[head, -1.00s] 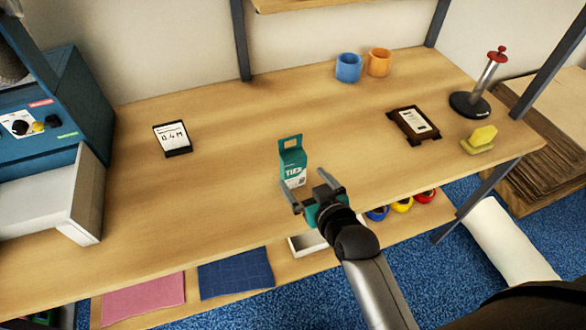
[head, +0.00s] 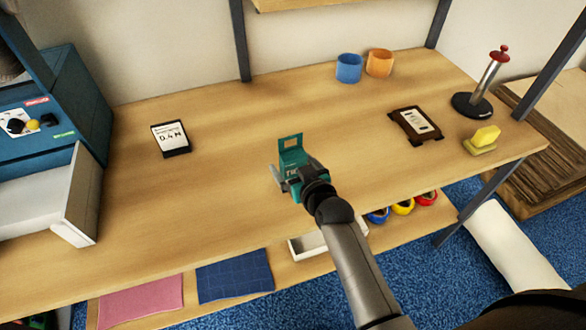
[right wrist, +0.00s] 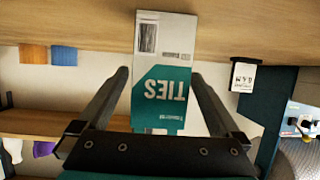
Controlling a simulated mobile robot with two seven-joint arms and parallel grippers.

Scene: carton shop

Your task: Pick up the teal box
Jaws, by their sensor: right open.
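My left gripper is not in view.
A small display card (head: 171,138) stands left of the box. A blue mug (head: 348,68) and an orange mug (head: 379,63) stand at the back. A dark framed plaque (head: 416,125), a yellow sponge (head: 482,139) and a red-topped stand (head: 486,85) are at the right.

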